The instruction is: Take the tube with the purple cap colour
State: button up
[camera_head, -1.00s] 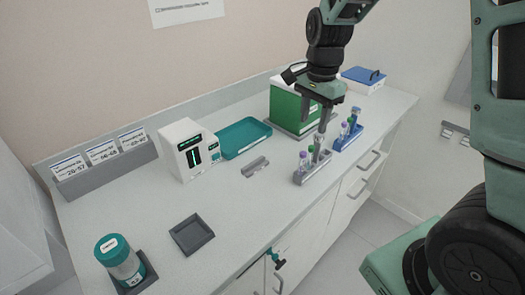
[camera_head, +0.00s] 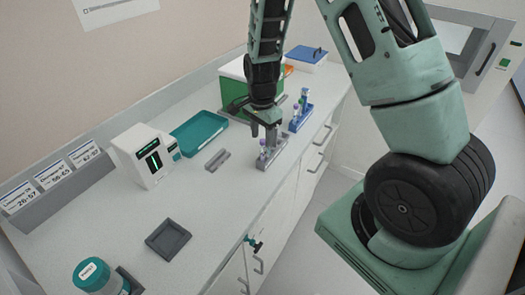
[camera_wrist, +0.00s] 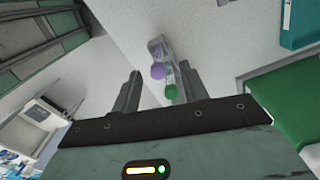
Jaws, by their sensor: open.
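The purple-capped tube (camera_wrist: 158,72) shows in the wrist view between the two fingers, closer to the left one. A green-capped tube (camera_wrist: 171,91) stands right beside it. Both are in a grey rack, seen in the head view (camera_head: 271,159) near the counter's front edge. My gripper (camera_wrist: 159,70) is open and points down over this rack, with nothing held. In the head view my gripper (camera_head: 264,132) hides much of the rack and its tubes, so I cannot tell whether the fingers touch a tube.
A blue rack (camera_head: 300,118) with several tubes stands just behind. A green-fronted box (camera_head: 235,95), a teal tray (camera_head: 198,134), a white device (camera_head: 145,155), a small grey holder (camera_head: 217,160) and a dark square tray (camera_head: 168,239) are on the counter.

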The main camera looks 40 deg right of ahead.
aim_at(263, 154)
jog(key=shift+s+f+p, duration=0.1)
jog(key=shift+f+p, duration=1.15)
jog(key=shift+f, duration=1.45)
jog(key=shift+c, duration=0.3)
jog(key=c, duration=0.8)
